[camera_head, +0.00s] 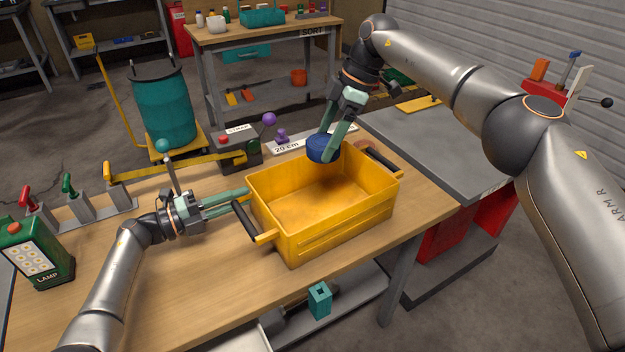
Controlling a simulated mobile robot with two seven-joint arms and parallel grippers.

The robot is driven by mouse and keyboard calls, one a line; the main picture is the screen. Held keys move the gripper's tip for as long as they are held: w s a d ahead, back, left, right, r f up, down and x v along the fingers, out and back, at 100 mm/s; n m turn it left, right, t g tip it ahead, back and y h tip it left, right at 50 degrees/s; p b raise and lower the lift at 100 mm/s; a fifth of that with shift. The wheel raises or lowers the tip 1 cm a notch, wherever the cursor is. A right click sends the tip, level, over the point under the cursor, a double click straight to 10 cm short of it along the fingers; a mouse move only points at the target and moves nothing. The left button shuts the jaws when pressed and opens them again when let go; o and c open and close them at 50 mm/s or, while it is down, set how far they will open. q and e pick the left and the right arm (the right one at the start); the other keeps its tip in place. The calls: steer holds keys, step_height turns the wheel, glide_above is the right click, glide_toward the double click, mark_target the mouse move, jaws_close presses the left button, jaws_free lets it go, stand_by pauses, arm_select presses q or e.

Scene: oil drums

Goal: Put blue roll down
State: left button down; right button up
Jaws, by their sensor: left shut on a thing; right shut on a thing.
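The blue roll (322,149) is held between the fingers of my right gripper (327,144), which points down from the back. The roll overlaps the back rim of the yellow crate (345,220) in the picture; I cannot tell its exact height over it. The crate stands on the wooden table and looks empty inside, with a black handle at each end. My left gripper (245,197) reaches in from the left and is shut on the left wall of the crate, near its back left corner.
A wooden workbench (180,270) carries a green lamp box (38,252), coloured levers (75,198), a strap device (238,148) and a "20 cm" plate (288,148). A teal drum (163,108) stands behind. A grey cabinet top (425,150) lies right. Bare table lies front left.

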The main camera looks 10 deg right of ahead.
step_height(320, 180, down, 6)
steer(key=r+m+t, duration=0.1)
steer(key=m, duration=0.3)
glide_toward(317, 212)
steer(key=shift+m+t+h, duration=0.3)
steer(key=shift+t, duration=0.1)
steer(key=x, duration=0.5)
steer(key=shift+s+a+f, duration=0.15)
steer(key=shift+a+f, duration=0.05)
steer(key=shift+a, duration=0.15)
steer(key=shift+f, duration=0.1)
steer(key=o, duration=1.3)
steer(key=shift+c, duration=0.2)
steer(key=v, duration=1.2)
